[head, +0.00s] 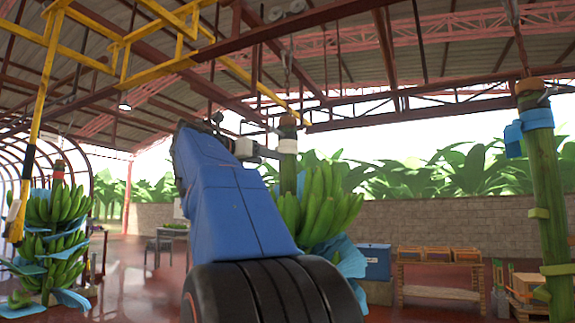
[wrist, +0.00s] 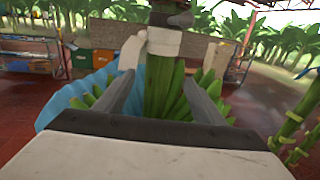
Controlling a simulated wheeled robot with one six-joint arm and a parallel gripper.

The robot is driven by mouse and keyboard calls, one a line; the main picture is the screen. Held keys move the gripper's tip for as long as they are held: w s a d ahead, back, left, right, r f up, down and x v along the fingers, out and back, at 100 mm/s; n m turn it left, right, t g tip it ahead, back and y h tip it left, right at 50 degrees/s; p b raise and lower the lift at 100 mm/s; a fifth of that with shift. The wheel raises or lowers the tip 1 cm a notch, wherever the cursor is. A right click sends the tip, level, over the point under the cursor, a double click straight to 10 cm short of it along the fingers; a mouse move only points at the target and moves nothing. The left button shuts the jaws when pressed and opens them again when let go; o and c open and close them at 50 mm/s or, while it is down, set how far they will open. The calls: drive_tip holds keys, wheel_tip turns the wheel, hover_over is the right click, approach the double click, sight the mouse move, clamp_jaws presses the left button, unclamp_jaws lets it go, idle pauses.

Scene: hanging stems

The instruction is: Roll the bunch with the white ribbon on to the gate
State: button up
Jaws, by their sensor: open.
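A bunch of green bananas (head: 318,207) hangs on a thick green stem (head: 288,175) behind my raised arm. A white ribbon (head: 287,146) wraps the stem near its top; it also shows in the wrist view (wrist: 164,42). My gripper (wrist: 161,82) is open, with one finger on each side of the stem (wrist: 158,90) just below the ribbon. I cannot tell whether the fingers touch it. Blue wrapping (wrist: 75,98) hangs around the bunch. A yellow bar (head: 36,120) hangs from the overhead yellow frame at the left; I cannot tell whether it is the gate.
Another bunch (head: 58,205) with a red ribbon (head: 58,166) hangs at the left beside the yellow bar. A stem with a blue ribbon (head: 530,122) stands at the right. A wooden bench (head: 440,292) and blue bin (head: 373,262) are behind. Open floor lies left of my arm.

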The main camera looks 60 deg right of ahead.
sight(287, 163)
drive_tip(key=d, duration=0.3)
drive_tip(key=s+d, duration=0.1)
drive_tip(key=d, duration=0.3)
drive_tip(key=s+d, duration=0.1)
drive_tip(key=d, duration=0.3)
drive_tip(key=c, duration=1.5)
